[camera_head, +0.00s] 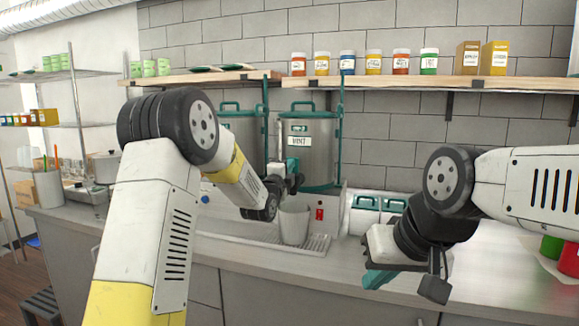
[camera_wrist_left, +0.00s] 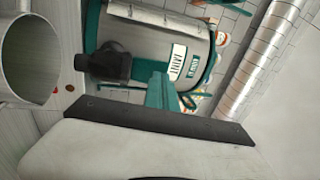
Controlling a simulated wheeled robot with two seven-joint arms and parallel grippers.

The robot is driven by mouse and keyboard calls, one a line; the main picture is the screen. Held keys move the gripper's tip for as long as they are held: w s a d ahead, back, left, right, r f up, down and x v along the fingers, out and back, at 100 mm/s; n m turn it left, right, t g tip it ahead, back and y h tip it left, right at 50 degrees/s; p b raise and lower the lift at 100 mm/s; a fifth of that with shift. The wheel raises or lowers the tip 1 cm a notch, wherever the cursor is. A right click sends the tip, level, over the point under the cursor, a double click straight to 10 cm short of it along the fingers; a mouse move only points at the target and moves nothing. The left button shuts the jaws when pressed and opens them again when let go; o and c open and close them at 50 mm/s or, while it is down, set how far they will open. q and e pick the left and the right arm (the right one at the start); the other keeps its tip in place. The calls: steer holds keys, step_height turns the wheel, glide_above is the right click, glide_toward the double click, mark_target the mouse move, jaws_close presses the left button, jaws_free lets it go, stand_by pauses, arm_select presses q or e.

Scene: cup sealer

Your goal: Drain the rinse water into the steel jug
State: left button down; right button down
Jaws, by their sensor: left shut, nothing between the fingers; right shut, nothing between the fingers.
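The steel jug (camera_head: 294,224) stands upright on the drip tray (camera_head: 318,244) below the steel tank (camera_head: 312,155) with a MINT label. In the left wrist view the jug's open mouth (camera_wrist_left: 28,58) is at the left edge, and the tank (camera_wrist_left: 150,24) lies sideways with its dark tap (camera_wrist_left: 108,63). My left gripper (camera_head: 290,172) is shut and empty in front of the tank's lower part. Its teal fingers (camera_wrist_left: 160,92) show close beside the tap; I cannot tell if they touch. My right gripper (camera_head: 400,282) is shut and empty above the counter at right. No water is visible.
A second steel tank (camera_head: 242,135) stands left of the MINT tank, partly behind my left arm. A shelf (camera_head: 400,82) with jars runs above.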

arm_select(q)
steer(key=shift+w, duration=0.25)
steer(key=shift+w+d+r+g, duration=0.15)
steer(key=shift+r+g, duration=0.15)
steer(key=shift+g, duration=0.2)
steer(key=shift+w+d+r+g+y, duration=0.2)
steer(key=shift+w+r+g+y, duration=0.2)
steer(key=shift+w+r+g, duration=0.25)
stand_by(6.6)
